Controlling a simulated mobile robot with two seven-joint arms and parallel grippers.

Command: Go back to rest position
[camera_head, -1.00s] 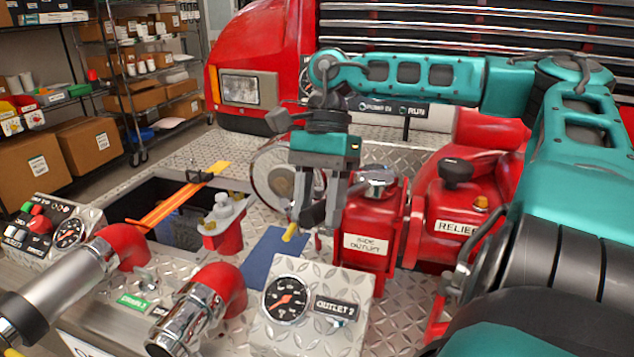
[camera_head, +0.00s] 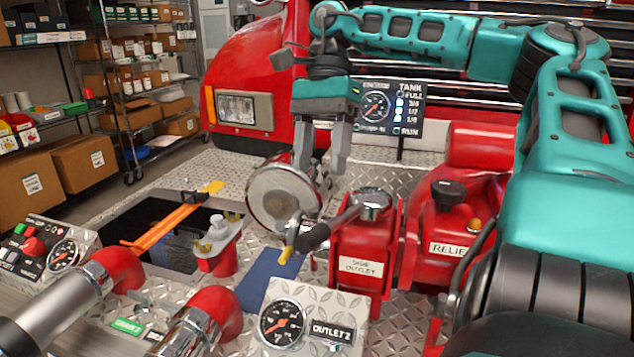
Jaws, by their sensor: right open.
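My right gripper (camera_head: 320,168) hangs from the teal right arm, fingers pointing down. It is open and empty, above and behind a lever with a black grip (camera_head: 313,237). The lever runs from the chrome cap of the red side outlet valve (camera_head: 361,264) down to the left, ending in a yellow tip. The fingers are apart from the lever in the picture. My left gripper is not in view.
A round metal cap (camera_head: 283,198) stands left of the gripper. The red relief valve (camera_head: 452,230), tank gauge panel (camera_head: 391,107) and outlet gauge box (camera_head: 308,322) are close by. An open bin (camera_head: 165,235) with an orange strap lies to the left.

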